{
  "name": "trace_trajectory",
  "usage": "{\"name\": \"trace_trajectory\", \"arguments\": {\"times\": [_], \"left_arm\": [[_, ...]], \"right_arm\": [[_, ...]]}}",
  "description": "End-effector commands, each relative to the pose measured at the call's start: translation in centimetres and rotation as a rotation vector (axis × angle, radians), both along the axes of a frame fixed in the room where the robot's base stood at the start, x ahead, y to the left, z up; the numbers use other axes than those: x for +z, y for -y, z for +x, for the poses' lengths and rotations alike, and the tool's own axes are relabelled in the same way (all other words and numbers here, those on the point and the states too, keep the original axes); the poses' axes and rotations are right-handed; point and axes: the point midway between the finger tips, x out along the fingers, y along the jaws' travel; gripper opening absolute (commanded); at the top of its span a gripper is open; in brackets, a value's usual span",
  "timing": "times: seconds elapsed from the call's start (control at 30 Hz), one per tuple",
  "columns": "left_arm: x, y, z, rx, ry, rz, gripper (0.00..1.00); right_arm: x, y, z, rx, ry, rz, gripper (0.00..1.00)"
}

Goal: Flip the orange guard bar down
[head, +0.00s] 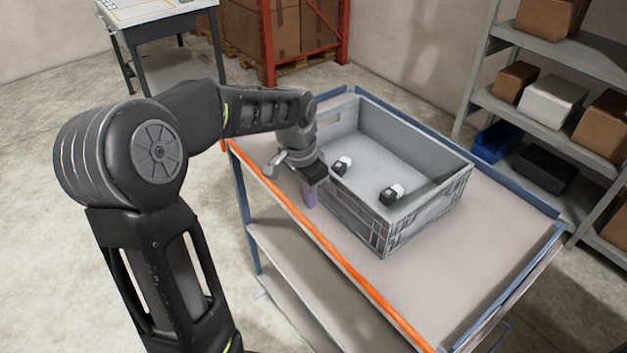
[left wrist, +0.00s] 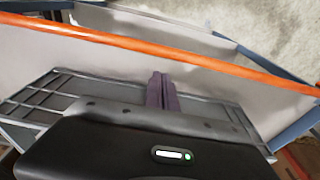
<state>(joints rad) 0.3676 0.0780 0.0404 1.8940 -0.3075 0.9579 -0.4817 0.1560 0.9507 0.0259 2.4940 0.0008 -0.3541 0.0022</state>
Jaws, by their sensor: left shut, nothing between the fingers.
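The orange guard bar (head: 352,272) runs along the near long edge of the cart, at about the height of its top. In the left wrist view the bar (left wrist: 215,65) crosses the upper part of the picture, apart from my fingertips. My left gripper (head: 309,198) points down over the cart top, between the bar and the grey crate. Its purple fingers are together and empty, and they also show in the left wrist view (left wrist: 160,85). I cannot tell the exact gap between fingers and bar. My right gripper is not in view.
The grey crate (head: 432,212) on the cart holds two small black-and-white items (head: 392,194). The cart top (head: 480,250) is clear right of the crate. A lower shelf (head: 300,275) lies below. Shelving with boxes (head: 552,100) stands at the right, a table (head: 160,12) at the back left.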

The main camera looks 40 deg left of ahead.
Motion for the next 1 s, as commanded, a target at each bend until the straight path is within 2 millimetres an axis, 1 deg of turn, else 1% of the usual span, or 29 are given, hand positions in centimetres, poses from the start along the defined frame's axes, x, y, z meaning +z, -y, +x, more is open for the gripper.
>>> {"name": "trace_trajectory", "arguments": {"times": [0.03,0.1,0.23,0.67,0.87,1.0], "left_arm": [[0.5,-0.2,-0.7,0.002,0.000,0.000,0.00],[0.6,-0.4,-1.4,0.002,0.001,-0.001,0.00],[0.6,-0.5,-2.0,0.000,0.001,-0.001,0.00],[0.5,-0.5,-2.2,0.000,0.004,-0.002,0.00],[0.3,0.1,-2.1,-0.001,0.033,-0.009,0.00],[0.5,0.5,-2.1,0.000,0.050,-0.015,0.00]], "right_arm": [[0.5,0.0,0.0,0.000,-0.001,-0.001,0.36],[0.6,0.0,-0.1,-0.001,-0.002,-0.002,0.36],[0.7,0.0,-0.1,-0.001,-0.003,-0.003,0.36],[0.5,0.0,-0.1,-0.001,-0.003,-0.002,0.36],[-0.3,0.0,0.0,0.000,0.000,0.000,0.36],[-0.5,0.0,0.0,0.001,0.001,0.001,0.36]]}}
